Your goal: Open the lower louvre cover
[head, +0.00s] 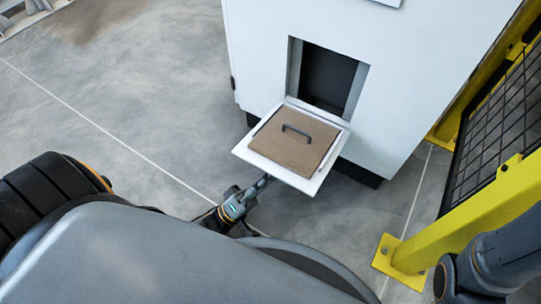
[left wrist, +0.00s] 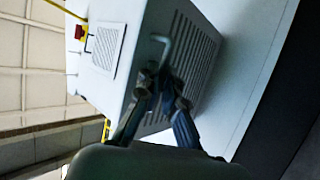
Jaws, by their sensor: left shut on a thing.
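The lower louvre cover (head: 240,151) is swung out from the white cabinet and lies roughly level below a dark rectangular opening (head: 328,78). A brown panel (head: 292,141) with a dark handle (head: 297,132) sits on its upper face. My left gripper (head: 266,181) is at the cover's front left edge, its fingertips partly hidden beneath it. In the left wrist view, the cover's slatted outer face (left wrist: 200,55) shows, and my left gripper (left wrist: 161,80) is shut on its bent grey handle (left wrist: 163,48). My right gripper is out of frame.
The white cabinet (head: 265,50) stands behind the cover. A yellow guard frame (head: 455,225) with black mesh (head: 500,115) stands close on the right. Grey floor (head: 110,110) is clear on the left. The left wrist view also shows a red button (left wrist: 80,32) on yellow.

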